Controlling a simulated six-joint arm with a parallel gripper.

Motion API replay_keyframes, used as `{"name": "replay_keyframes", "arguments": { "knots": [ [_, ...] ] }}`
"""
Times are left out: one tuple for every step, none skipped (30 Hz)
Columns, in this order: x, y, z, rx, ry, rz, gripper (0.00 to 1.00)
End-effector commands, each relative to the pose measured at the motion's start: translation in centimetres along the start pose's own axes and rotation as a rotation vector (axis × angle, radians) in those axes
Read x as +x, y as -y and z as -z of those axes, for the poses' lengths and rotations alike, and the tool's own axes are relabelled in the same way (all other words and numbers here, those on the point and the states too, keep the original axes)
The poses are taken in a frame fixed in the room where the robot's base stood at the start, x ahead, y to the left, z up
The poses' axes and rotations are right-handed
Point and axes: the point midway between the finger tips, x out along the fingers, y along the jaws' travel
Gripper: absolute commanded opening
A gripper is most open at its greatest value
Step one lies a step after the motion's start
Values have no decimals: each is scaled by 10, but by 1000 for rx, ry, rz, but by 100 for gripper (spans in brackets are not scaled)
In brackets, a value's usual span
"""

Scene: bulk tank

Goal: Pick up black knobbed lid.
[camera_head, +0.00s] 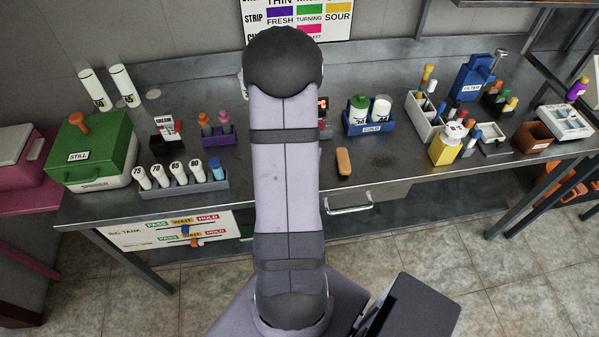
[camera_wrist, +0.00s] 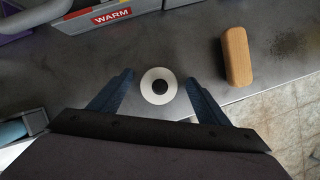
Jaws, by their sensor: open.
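In the wrist view a round pale disc with a black knob at its centre, the black knobbed lid (camera_wrist: 147,92), lies over the grey metal bench near its front edge. My gripper (camera_wrist: 160,77) is open, with one blue finger to the left of the lid and one to the right. A gap shows between each finger and the disc, and nothing is held. How high the fingers are above the lid I cannot tell. In the head view my arm hides both the lid and the gripper.
A tan wooden block (camera_wrist: 237,56) lies right of the gripper; it also shows in the head view (camera_head: 343,161). A grey holder with a red WARM label (camera_wrist: 112,15) stands beyond the lid. A blue bottle rack (camera_head: 370,128) stands farther right. Bare bench surrounds the lid.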

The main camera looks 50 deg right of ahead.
Motion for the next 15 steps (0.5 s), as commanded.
{"name": "replay_keyframes", "arguments": {
  "knots": [
    [0,0,0,0,0,0,70],
    [0,0,0,0,0,0,65],
    [0,0,0,0,0,0,55],
    [0,0,0,0,0,0,48],
    [0,0,0,0,0,0,41],
    [0,0,0,0,0,0,32],
    [0,0,0,0,0,0,26],
    [-1,0,0,0,0,0,26],
    [-1,0,0,0,0,0,26],
    [-1,0,0,0,0,0,26],
    [-1,0,0,0,0,0,26],
    [-1,0,0,0,0,0,26],
    [-1,0,0,0,0,0,26],
    [-1,0,0,0,0,0,26],
    [-1,0,0,0,0,0,26]
  ]
}}
